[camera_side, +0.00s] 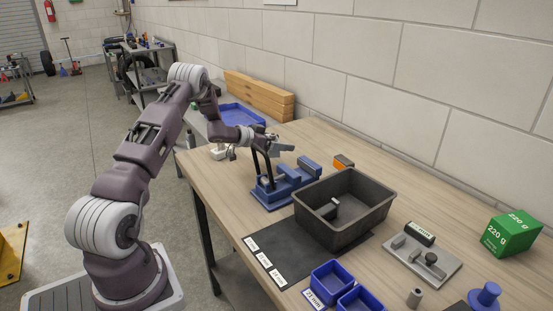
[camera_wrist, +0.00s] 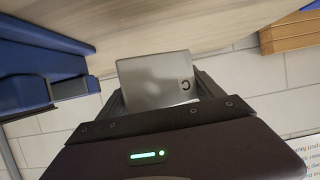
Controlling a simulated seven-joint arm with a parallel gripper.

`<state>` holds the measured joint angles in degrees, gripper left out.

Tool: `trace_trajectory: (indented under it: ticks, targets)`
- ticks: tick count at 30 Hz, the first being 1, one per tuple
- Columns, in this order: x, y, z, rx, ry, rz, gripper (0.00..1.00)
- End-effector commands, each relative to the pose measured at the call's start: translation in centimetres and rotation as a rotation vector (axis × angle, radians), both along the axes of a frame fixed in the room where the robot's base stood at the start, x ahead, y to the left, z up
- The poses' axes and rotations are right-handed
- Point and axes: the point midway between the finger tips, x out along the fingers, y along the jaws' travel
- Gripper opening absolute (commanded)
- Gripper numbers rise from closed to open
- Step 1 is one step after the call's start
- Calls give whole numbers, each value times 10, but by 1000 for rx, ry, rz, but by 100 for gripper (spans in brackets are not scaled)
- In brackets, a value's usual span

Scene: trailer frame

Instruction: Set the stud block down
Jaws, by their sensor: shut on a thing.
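My gripper (camera_wrist: 158,98) is shut on a flat grey metal block (camera_wrist: 155,80), which I take as the stud block. A dark letter, like a C, marks its face near one edge. In the side view the block (camera_side: 284,148) shows small and grey at the end of my arm, above the table and just behind the blue fixture (camera_side: 285,187). The fixture also shows at the left of the wrist view (camera_wrist: 40,75). No stud shows on the block, and its far side is hidden.
Timber (camera_side: 258,97) lies at the back near the wall.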

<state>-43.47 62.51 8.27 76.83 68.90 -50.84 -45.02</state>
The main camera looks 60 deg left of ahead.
Motion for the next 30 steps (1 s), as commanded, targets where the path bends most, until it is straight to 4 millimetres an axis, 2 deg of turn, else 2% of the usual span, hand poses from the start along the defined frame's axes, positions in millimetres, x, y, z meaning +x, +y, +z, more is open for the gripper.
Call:
trace_trajectory:
  ticks: [9,19,20,22,23,30]
  targets:
    - [0,0,-46,0,-3,1,10]
    - [0,1,-50,2,-5,1,10]
    - [0,0,-51,2,-3,1,82]
    - [0,0,-51,2,-3,1,96]
    - [0,0,-51,2,-3,1,98]
    - [0,0,-50,2,-3,1,98]
